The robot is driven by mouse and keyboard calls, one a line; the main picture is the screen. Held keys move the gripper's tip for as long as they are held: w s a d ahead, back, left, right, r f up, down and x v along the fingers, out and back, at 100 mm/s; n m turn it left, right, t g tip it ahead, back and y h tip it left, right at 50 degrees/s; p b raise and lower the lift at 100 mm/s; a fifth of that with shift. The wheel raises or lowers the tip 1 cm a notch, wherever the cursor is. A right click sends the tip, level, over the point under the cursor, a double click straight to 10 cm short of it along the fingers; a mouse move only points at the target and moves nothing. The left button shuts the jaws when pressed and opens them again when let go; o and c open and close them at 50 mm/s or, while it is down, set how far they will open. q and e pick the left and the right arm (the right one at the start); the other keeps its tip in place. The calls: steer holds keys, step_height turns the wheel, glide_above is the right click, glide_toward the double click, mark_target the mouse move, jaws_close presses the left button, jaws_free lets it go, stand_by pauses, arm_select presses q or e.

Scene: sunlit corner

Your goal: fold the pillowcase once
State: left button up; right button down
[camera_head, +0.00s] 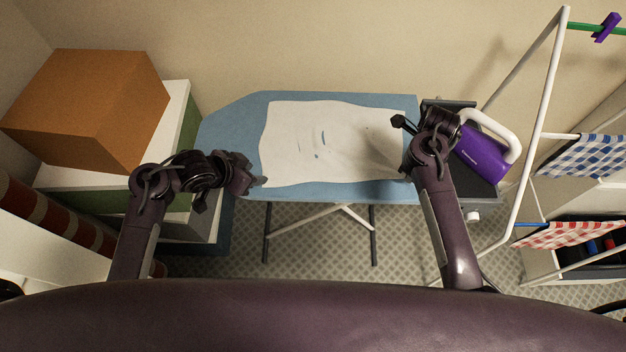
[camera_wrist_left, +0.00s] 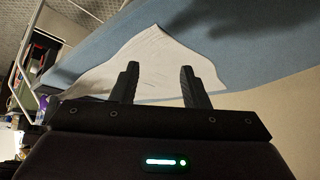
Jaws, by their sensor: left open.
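The white pillowcase (camera_head: 325,140) lies spread out on the blue ironing board (camera_head: 232,122), with a few small dark creases or marks near its middle. Its edges look slightly wavy. My left gripper (camera_head: 256,182) is open at the pillowcase's near left corner. In the left wrist view, the two fingers of my left gripper (camera_wrist_left: 160,78) stand apart with nothing clearly between them, and the pillowcase (camera_wrist_left: 165,55) shows behind them on the board (camera_wrist_left: 245,30). My right gripper (camera_head: 402,143) is at the pillowcase's right edge; its fingers are too dark and small to read.
A purple iron or kettle-like appliance (camera_head: 482,153) with a white handle stands right of the board, near my right arm. An orange-brown box (camera_head: 88,108) is stacked at left. A white drying rack (camera_head: 530,120) with checked cloths (camera_head: 590,156) stands at right.

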arm_select(q)
glide_toward(274, 182)
steer(key=shift+t, duration=0.3)
steer(key=x, duration=0.6)
steer(key=shift+f, duration=0.2)
steer(key=shift+s, duration=0.1)
steer(key=shift+c, duration=0.4)
steer(key=shift+s+f, duration=0.1)
jaws_close()
stand_by(0.3)
steer(key=shift+r, duration=2.6)
